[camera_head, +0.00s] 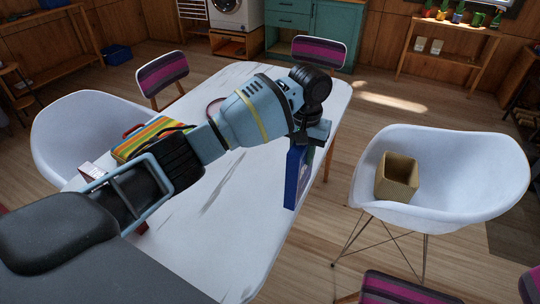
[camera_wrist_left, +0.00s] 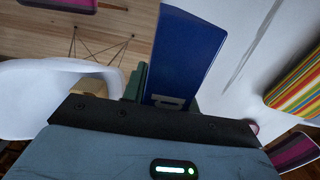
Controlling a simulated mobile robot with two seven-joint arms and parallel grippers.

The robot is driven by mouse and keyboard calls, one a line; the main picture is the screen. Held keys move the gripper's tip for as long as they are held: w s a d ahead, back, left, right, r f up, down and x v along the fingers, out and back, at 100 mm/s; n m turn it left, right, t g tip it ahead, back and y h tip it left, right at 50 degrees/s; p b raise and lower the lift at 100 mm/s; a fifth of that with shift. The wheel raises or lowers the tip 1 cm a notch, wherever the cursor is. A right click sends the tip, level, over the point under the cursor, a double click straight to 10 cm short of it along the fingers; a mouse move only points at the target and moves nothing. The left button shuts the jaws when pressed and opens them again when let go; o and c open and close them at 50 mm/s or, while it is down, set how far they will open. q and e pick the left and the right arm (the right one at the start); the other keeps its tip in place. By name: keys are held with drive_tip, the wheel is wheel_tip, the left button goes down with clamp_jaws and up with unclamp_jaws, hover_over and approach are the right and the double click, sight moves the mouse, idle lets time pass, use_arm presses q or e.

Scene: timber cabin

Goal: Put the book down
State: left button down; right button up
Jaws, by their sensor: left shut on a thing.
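A blue book (camera_head: 293,178) hangs from my left gripper (camera_head: 316,134), upright, near the right edge of the white table (camera_head: 230,215). My left gripper is shut on its upper part. In the left wrist view the blue book (camera_wrist_left: 188,48) stretches away from the jaws, with a dark green finger (camera_wrist_left: 135,82) beside it. I cannot tell whether its lower end touches the tabletop. My right gripper is in neither view.
A striped colourful thing (camera_head: 150,140) and a small white box (camera_head: 93,172) are at the table's left, partly behind my arm. A white chair (camera_head: 460,165) holding a tan basket (camera_head: 397,178) stands to the right. The table's front middle is clear.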

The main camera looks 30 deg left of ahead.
use_arm(q)
drive_tip(key=w+a, duration=0.1)
drive_tip(key=a, duration=0.8)
drive_tip(key=shift+w+f, duration=0.35)
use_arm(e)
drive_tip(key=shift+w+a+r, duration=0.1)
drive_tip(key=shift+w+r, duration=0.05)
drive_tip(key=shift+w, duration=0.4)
use_arm(q)
drive_tip(key=f, duration=0.1)
drive_tip(key=a+f, duration=0.1)
drive_tip(key=f, duration=0.1)
drive_tip(key=shift+w+a+f+b, duration=0.1)
drive_tip(key=shift+f+b, duration=0.2)
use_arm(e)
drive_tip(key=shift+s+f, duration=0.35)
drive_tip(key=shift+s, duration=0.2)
use_arm(q)
drive_tip(key=c, duration=1.1)
unclamp_jaws()
drive_tip(key=shift+f, duration=0.15)
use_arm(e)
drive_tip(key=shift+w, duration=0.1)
